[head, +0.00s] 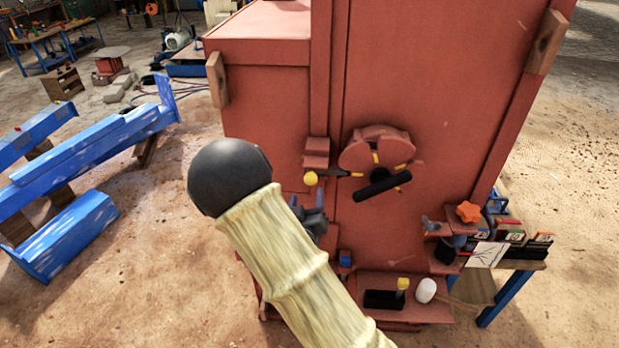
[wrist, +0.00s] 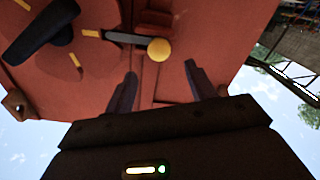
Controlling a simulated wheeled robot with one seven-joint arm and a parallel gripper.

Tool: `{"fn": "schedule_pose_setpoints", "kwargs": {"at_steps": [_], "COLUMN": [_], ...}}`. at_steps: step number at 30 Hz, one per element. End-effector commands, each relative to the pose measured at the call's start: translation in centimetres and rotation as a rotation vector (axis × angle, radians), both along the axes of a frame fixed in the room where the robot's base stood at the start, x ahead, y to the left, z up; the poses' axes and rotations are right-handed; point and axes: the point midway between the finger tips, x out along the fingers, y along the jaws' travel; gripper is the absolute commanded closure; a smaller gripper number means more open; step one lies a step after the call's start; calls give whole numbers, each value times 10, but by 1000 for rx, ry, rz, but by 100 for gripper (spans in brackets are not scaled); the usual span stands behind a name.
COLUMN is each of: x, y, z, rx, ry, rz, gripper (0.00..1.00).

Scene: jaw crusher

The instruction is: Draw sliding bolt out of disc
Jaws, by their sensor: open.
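The sliding bolt is a dark rod with a yellow ball knob (head: 311,178) at its left end, on the red machine's front in the head view. Its rod points right toward the red disc (head: 368,137), which has yellow marks and a black handle. In the wrist view, turned over, the knob (wrist: 159,49) lies just beyond the fingertips, roughly centred between them, and the rod runs left to the disc (wrist: 62,66). My gripper (wrist: 158,72) is open and empty, apart from the knob. In the head view my arm partly hides the gripper, just below the knob.
A red ledge (head: 440,312) at the lower right holds a black block with a yellow-topped pin and a white cylinder. An orange star knob (head: 468,212) sits on a bracket at the right. Blue beams (head: 75,235) lie at the left. The ground between is clear.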

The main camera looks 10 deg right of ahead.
Motion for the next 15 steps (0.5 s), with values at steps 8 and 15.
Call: {"fn": "schedule_pose_setpoints", "kwargs": {"at_steps": [8,15], "x": [44,76], "y": [-15,-25], "z": [4,3], "rx": [-1,-1], "ry": [-1,0], "rz": [-1,-1], "gripper": [45,45]}}
